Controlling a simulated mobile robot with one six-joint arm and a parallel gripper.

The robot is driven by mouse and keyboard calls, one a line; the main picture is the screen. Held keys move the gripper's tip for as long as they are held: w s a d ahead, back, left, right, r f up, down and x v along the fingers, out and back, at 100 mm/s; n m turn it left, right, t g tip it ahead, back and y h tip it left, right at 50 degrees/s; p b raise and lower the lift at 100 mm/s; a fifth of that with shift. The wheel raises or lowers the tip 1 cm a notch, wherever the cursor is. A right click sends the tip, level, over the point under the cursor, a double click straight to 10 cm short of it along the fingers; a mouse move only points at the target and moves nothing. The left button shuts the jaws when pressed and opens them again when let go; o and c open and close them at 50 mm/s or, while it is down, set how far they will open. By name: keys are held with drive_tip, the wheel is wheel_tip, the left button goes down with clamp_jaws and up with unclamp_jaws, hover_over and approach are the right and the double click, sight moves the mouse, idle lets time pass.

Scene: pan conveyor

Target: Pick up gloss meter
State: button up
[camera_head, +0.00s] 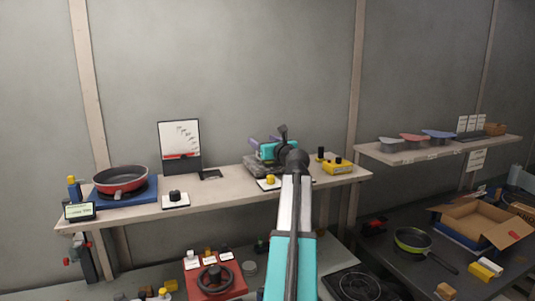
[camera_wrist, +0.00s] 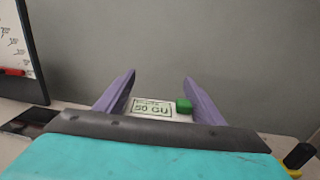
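A small device with a lit pale-green screen (camera_head: 80,211) and a blue and yellow upright part stands at the shelf's left end in the head view. It may be the gloss meter, but its text is too small to read. My gripper (camera_head: 262,141) is at the middle-right of the shelf, far to the right of that device. In the wrist view my gripper (camera_wrist: 158,88) is open, with its purple fingers apart. A white plate marked "50 GU" (camera_wrist: 152,107) with a green knob (camera_wrist: 184,105) shows between them; I cannot tell whether they touch it. The head view does not show this plate clearly.
The shelf (camera_head: 225,192) also carries a red pan (camera_head: 120,180), a plate with a black knob (camera_head: 175,199), one with a yellow knob (camera_head: 270,181), and a yellow block (camera_head: 338,167). A white board (camera_head: 180,138) stands behind. Below is a red handwheel box (camera_head: 213,280).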

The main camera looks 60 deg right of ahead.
drive_tip(key=shift+c, duration=0.9)
drive_tip(key=shift+r, duration=0.15)
drive_tip(key=shift+r+b, duration=0.45)
drive_tip(key=shift+r, duration=1.2)
drive_tip(key=s+a+r+b, duration=0.1)
drive_tip(key=s+a+b, duration=0.2)
drive_tip(key=s, duration=1.2)
drive_tip(key=shift+s+a+r, duration=0.15)
drive_tip(key=shift+a+r, duration=0.05)
drive_tip(key=shift+a, duration=0.7)
